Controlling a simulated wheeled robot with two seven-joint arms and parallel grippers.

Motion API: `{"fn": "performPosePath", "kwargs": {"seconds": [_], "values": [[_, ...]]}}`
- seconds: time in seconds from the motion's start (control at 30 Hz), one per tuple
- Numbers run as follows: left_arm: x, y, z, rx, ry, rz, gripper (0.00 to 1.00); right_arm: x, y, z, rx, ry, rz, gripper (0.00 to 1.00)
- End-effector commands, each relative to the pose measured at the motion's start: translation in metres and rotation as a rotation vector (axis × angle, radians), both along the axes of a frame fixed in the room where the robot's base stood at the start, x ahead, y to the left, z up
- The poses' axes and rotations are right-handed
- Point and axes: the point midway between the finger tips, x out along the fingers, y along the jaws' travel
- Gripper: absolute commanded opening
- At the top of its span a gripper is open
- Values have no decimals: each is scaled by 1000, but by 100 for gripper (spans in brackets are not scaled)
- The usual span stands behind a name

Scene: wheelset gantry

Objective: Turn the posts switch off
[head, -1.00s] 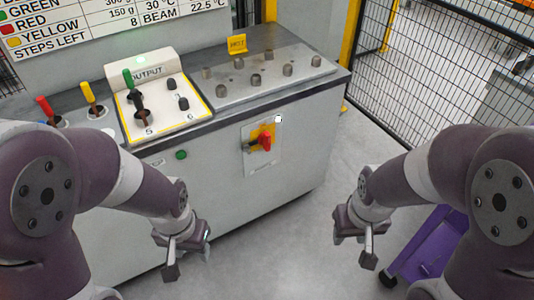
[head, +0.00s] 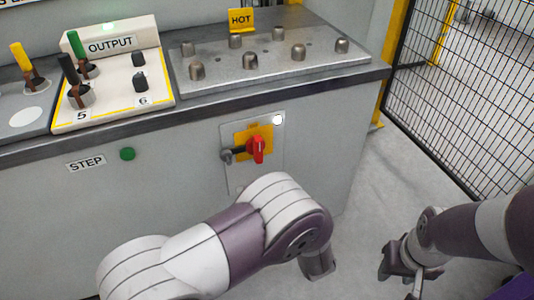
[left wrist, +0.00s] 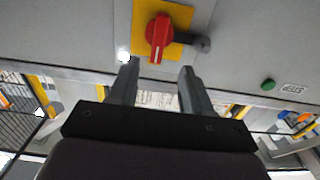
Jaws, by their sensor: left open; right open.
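A red rotary switch (head: 257,149) sits on a yellow plate (head: 262,131) on the cabinet's front face, its handle roughly upright. A grey lever or lock piece is at its left, and a white lamp (head: 278,119) glows at its upper right. The left wrist view shows the red switch (left wrist: 158,35) just beyond the fingertips of my left gripper (left wrist: 158,80), which is open, empty and apart from it. In the head view my left arm hides that gripper. My right gripper (head: 408,278) is open and empty at the lower right, away from the cabinet.
On the cabinet top are an OUTPUT panel (head: 110,116) with levers, and a metal plate (head: 225,89) with several posts and a yellow HOT sign (head: 240,20). A green button (head: 127,154) is on the front. A mesh fence (head: 455,90) stands at the right.

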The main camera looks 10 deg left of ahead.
Motion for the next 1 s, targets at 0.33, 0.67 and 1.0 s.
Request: {"fn": "performPosePath", "kwargs": {"seconds": [0.33, 0.67, 1.0], "values": [[70, 49, -3, -5, -2, 3, 49, 0, 0, -24, 0, 0, 0, 43], [94, 64, -1, -3, 2, -1, 49, 0, 0, -28, 0, 0, 0, 43], [94, 63, 0, -3, 1, -2, 0, 0, 0, -28, 0, 0, 0, 43]]}}
